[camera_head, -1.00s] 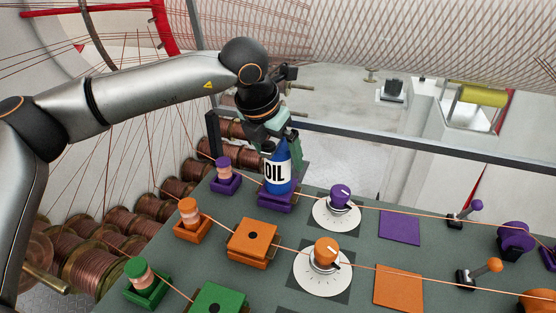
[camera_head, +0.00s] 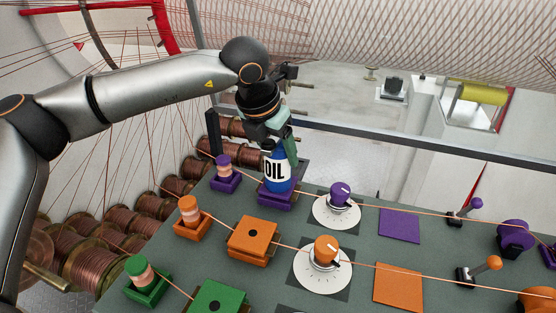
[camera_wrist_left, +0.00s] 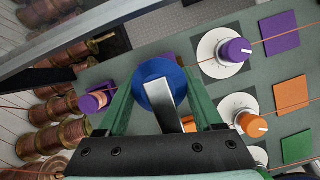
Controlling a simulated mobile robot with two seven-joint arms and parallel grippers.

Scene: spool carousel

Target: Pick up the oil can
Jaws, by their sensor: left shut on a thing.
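The oil can (camera_head: 276,172) is blue with a white label reading OIL. It stands upright at the purple block (camera_head: 276,196) near the back edge of the green panel. My left gripper (camera_head: 280,148) comes down from above and is shut on the can, with its green fingers on either side of the upper part. In the left wrist view the can's round blue top (camera_wrist_left: 158,82) sits between the two green fingers (camera_wrist_left: 160,105). Whether the can's base touches the block is hard to tell. My right gripper is not in view.
The green panel (camera_head: 215,255) carries purple, orange and green spools, dials, levers and square patches, with copper wires strung across. The orange block (camera_head: 252,238) and purple dial (camera_head: 340,194) stand close by. A dark rail (camera_head: 400,142) runs behind. Copper spools (camera_head: 95,260) fill the lower left.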

